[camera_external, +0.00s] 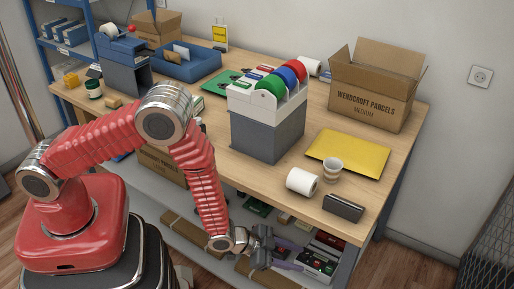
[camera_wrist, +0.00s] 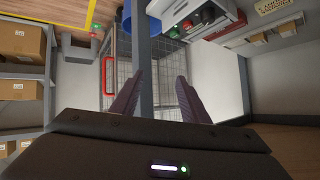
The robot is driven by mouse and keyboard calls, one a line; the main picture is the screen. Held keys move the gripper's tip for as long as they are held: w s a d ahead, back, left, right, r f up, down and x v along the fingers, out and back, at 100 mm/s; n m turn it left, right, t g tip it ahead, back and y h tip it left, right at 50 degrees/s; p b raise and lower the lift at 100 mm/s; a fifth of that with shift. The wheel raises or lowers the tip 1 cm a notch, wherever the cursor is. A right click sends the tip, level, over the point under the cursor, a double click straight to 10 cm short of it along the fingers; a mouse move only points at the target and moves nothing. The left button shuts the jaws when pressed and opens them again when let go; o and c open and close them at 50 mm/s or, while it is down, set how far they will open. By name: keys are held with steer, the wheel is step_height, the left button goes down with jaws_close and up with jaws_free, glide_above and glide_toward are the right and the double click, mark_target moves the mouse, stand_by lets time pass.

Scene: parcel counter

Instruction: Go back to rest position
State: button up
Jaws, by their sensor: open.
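My gripper (camera_external: 284,256) is low in front of the counter, below the tabletop, near the lower shelf. Its two fingers are apart with nothing between them. In the wrist view my gripper (camera_wrist: 153,95) also shows its fingers spread, with a grey post visible beyond and between them. My arm rises from the red base at the left, bends over at the elbow and slopes down to the right.
A wire cage (camera_external: 492,235) stands at right.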

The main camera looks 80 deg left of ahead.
steer(key=s+r+m+g, duration=0.15)
steer(key=s+r, duration=0.25)
steer(key=r, duration=0.4)
steer(key=s+d+r+m+g, duration=0.1)
steer(key=s+r+g, duration=0.15)
steer(key=r, duration=0.55)
steer(key=s+r+m+g, duration=0.1)
steer(key=s+r, duration=0.4)
steer(key=r, duration=0.3)
steer(key=s+a+r+n, duration=0.2)
steer(key=s+a+r, duration=0.2)
steer(key=s, duration=0.4)
steer(key=s+a+r+n+y, duration=0.1)
steer(key=s+a+r+n, duration=0.2)
steer(key=s+a+r, duration=0.2)
steer(key=s+a+r+n, duration=0.2)
steer(key=s+a+r, duration=0.3)
steer(key=s+r, duration=0.3)
steer(key=s, duration=0.4)
steer(key=shift+s+a+g+y, duration=0.2)
steer(key=shift+a+g+y, duration=0.1)
steer(key=shift+g, duration=0.1)
